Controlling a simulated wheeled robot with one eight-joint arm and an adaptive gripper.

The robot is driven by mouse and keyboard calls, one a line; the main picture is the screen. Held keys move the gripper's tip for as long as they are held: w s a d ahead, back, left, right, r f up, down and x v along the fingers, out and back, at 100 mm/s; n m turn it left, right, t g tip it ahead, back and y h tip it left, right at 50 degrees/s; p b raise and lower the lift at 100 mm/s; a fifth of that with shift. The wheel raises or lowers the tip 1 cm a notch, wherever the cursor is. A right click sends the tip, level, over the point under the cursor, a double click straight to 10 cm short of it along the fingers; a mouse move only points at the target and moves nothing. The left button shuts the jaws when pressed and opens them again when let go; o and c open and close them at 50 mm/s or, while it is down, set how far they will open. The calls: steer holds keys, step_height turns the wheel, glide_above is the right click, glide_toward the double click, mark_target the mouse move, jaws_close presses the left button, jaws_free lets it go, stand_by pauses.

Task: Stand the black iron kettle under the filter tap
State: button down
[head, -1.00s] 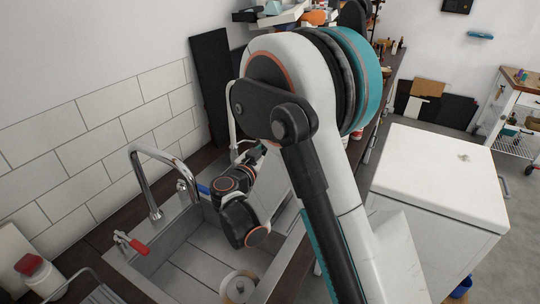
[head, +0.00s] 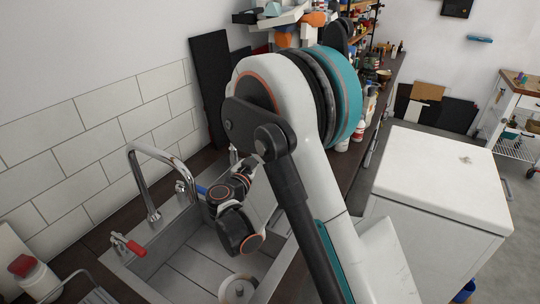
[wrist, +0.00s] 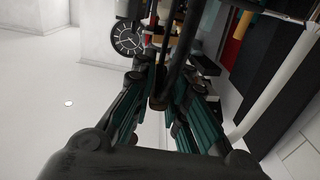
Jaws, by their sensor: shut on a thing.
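In the wrist view my gripper (wrist: 160,98) has its teal-lined fingers closed around a dark bar, which looks like the handle of the black iron kettle (wrist: 176,62). The kettle's body cannot be made out. In the head view the kettle and fingertips are hidden behind my arm, beyond the sink. A slim white pipe, likely the filter tap (head: 234,155), shows in part just left of my arm at the sink's far end. A pale pipe also crosses the right of the wrist view. I cannot tell whether the kettle is under the spout.
The chrome sink tap (head: 150,165) arches over the steel sink (head: 190,262), close left of my wrist. A red-handled valve (head: 128,244) and a red-capped bottle (head: 34,276) stand nearer. Black boards (head: 210,85) lean behind; bottles crowd the counter's far end.

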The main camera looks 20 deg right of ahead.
steer(key=shift+f, duration=0.1)
steer(key=c, duration=1.6)
jaws_free()
steer(key=shift+r, duration=0.2)
steer(key=p+v, duration=0.2)
steer(key=v, duration=1)
